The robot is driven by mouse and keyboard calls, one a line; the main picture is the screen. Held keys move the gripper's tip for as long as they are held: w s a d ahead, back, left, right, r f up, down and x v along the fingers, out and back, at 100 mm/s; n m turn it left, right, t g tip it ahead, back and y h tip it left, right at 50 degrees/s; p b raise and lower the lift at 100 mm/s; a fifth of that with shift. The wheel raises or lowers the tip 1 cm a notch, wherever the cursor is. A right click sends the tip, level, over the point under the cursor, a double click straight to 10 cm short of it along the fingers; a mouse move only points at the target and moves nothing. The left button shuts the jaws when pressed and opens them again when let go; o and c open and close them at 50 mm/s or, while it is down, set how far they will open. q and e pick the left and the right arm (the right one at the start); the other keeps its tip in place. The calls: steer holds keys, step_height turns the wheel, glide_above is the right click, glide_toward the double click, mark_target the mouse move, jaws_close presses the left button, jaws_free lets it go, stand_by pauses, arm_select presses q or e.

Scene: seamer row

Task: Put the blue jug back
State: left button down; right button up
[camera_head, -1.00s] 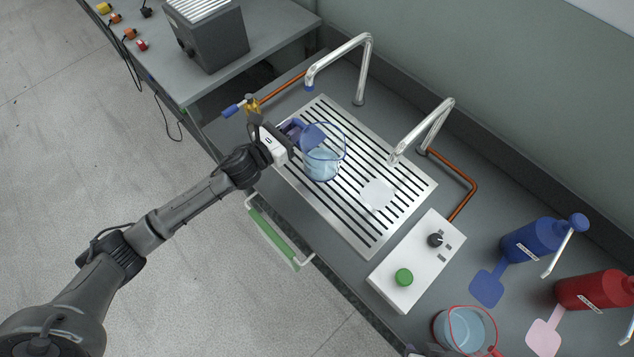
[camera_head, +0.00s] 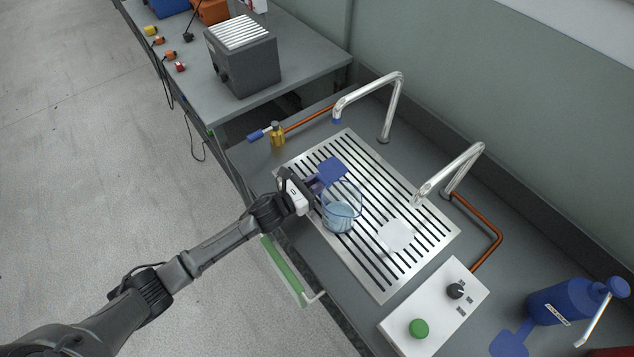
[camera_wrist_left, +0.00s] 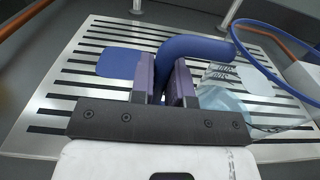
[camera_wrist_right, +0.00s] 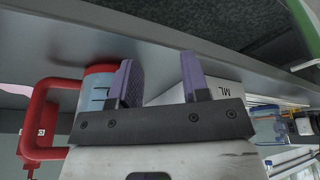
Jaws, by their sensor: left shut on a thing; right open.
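The blue jug (camera_head: 341,218) is clear, with a blue rim, a blue handle and some water in it. My left gripper (camera_head: 318,190) is shut on its handle; the left wrist view shows the blue handle (camera_wrist_left: 190,47) between the pads. The jug is over the slotted drain plate (camera_head: 378,282); I cannot tell whether it touches it. A blue square patch (camera_head: 331,169) lies on the plate behind the jug, and a pale patch (camera_head: 395,235) lies to the jug's right. My right gripper (camera_wrist_right: 155,85) is open and empty, beside a red-handled jug (camera_wrist_right: 45,120).
Two taps (camera_head: 397,95) (camera_head: 462,165) arch over the plate's far side. A white control box (camera_head: 435,310) with a green button stands at the near right. A blue pump bottle (camera_head: 565,300) is at far right. A gas valve (camera_head: 277,135) sits behind the plate.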

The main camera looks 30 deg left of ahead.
arm_select(q)
steer(key=shift+r, duration=0.1)
steer(key=c, duration=1.1)
jaws_free()
steer(key=shift+r, duration=0.15)
steer(key=v, duration=1.2)
